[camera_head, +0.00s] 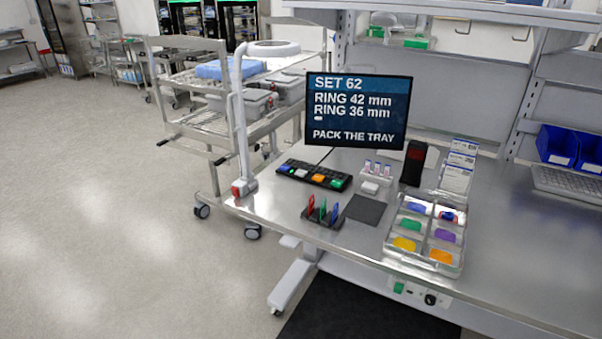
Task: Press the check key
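A black key panel (314,175) with several coloured keys lies on the left part of the steel workbench. A green key (337,184) is at its right end and an orange key (318,178) is left of it; blue and white keys are further left. I cannot read which one is the check key. A monitor (358,110) behind it reads "SET 62, RING 42 mm, RING 36 mm, PACK THE TRAY". A metal tray (387,254) with compartments holding coloured pieces sits to the right. Neither gripper is in view.
A rack with red, green and blue pieces (322,212) and a dark mat (365,209) lie in front of the panel. A black device (413,163) and cards (457,170) stand behind the tray. A wheeled cart (215,110) stands left. The floor at left is clear.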

